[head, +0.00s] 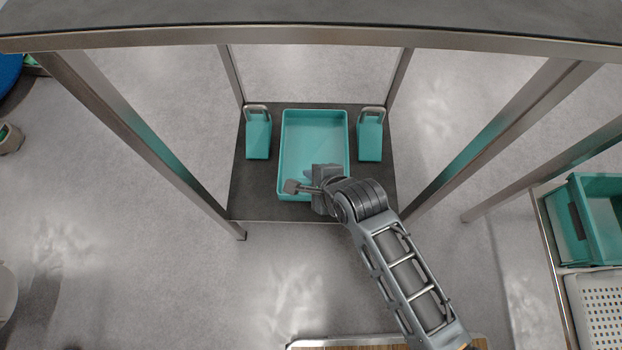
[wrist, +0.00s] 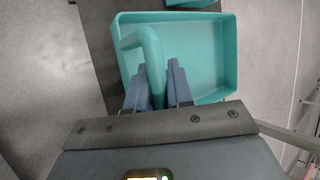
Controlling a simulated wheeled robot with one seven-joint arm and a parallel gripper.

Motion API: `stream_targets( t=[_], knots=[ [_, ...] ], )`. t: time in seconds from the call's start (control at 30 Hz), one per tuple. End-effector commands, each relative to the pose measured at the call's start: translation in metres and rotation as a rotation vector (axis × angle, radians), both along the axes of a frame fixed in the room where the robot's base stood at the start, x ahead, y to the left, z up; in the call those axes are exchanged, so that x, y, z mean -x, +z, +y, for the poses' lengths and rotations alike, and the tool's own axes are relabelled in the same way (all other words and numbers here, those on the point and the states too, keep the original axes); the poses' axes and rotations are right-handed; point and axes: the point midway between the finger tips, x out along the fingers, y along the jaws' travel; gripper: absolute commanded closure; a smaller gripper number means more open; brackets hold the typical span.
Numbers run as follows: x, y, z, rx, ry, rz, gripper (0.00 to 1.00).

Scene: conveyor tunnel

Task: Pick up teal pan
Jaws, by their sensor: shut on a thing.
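The teal pan (head: 314,135) is a wide, shallow rectangular tray on the dark lower shelf, between two smaller teal pieces. It also fills the middle of the wrist view (wrist: 210,55). My gripper (head: 300,187) is at the pan's near edge in the head view. In the wrist view my gripper (wrist: 160,85) has its two blue-grey fingers shut on a curved, upright teal part, like a handle, at the near side of the pan. Where this part joins the pan is hidden. I cannot tell whether the pan is clear of the shelf.
Teal pieces with grey loop handles stand left (head: 258,138) and right (head: 370,140) of the pan. Metal posts and a grey upper top (head: 310,14) frame the shelf (head: 260,205). Teal bins (head: 600,215) and a white perforated crate (head: 598,310) are at right. Floor at left is mostly clear.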

Motion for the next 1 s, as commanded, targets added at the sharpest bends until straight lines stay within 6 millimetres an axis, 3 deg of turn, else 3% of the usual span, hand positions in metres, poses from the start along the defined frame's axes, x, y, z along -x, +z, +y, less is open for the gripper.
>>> stream_targets(
  t=[0.27, 0.63, 1.0],
  knots=[
    [0.016, 0.02, -0.029, 0.002, -0.005, 0.001, 1.0],
    [0.047, 0.058, -0.084, 0.001, -0.004, 0.001, 1.0],
    [0.056, 0.067, -0.1, 0.0, -0.001, 0.0, 1.0]
  ],
)
